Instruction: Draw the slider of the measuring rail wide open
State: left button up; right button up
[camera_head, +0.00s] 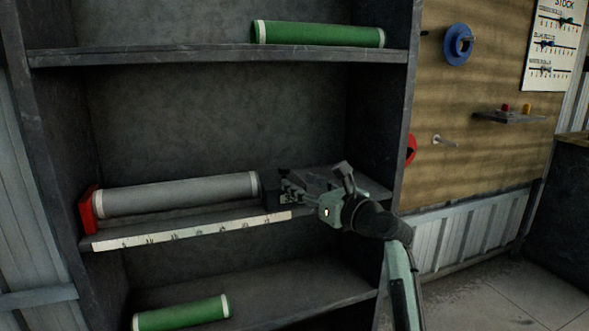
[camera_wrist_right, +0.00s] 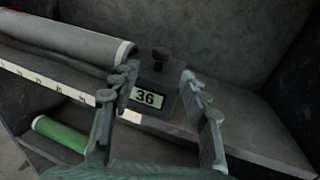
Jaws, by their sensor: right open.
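The measuring rail (camera_head: 190,233) is a white graduated strip along the front edge of the middle shelf, with a red end stop (camera_head: 90,210) at its left. Its slider (camera_head: 269,190) is a dark block near the right end of the grey roll, partly hidden by my right gripper in the head view. In the right wrist view the slider has a "36" label (camera_wrist_right: 147,98) and a dark knob (camera_wrist_right: 160,54). My right gripper (camera_wrist_right: 158,78) is open, its fingers apart on either side of the label and knob in that view. I cannot tell whether they touch the slider. My left gripper is not in view.
A grey roll (camera_head: 175,195) lies between the red stop and the slider. Green rolls lie on the upper shelf (camera_head: 320,35) and lower shelf (camera_head: 180,314). The middle shelf (camera_wrist_right: 245,125) is bare right of the slider, up to the shelf unit's side wall.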

aim_at(287, 174)
jog(key=shift+w+a+r, duration=0.2)
jog(key=shift+w+r, duration=0.1)
jog(key=shift+w, duration=0.05)
jog(key=shift+w+a+r, duration=0.15)
jog(key=shift+w+a, duration=0.1)
jog(key=x, duration=0.5)
jog(key=shift+b, duration=0.3)
jog(key=shift+w+a, duration=0.2)
jog(key=shift+w, duration=0.1)
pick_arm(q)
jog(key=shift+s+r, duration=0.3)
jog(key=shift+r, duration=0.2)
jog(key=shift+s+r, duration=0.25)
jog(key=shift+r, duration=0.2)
pick_arm(e)
jog(key=shift+c, duration=0.2)
jog(key=c, duration=1)
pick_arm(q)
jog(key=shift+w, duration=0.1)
pick_arm(e)
grip_shut()
jog(key=shift+w+d, duration=0.1)
